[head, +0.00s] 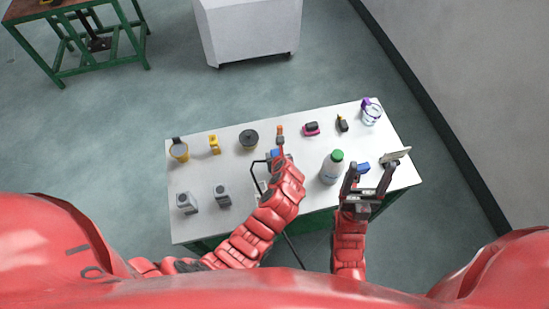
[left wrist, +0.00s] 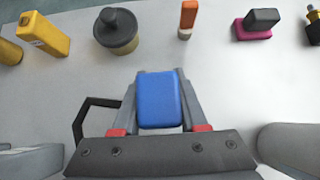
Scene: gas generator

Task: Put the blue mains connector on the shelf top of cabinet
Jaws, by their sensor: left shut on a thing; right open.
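The blue mains connector (left wrist: 158,100) sits upright between the two grey fingers of my left gripper (left wrist: 159,112) in the left wrist view. In the head view the connector (head: 275,154) is partly hidden by my left arm. My left gripper (head: 272,160) is shut on it over the middle of the table; I cannot tell whether it touches the tabletop. My right gripper (head: 369,176) is open above the table's right part, with another blue item (head: 362,168) just beyond its fingers. A white cabinet (head: 250,28) stands on the floor beyond the table.
A green-framed workbench (head: 75,30) stands far left. Floor between is clear.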

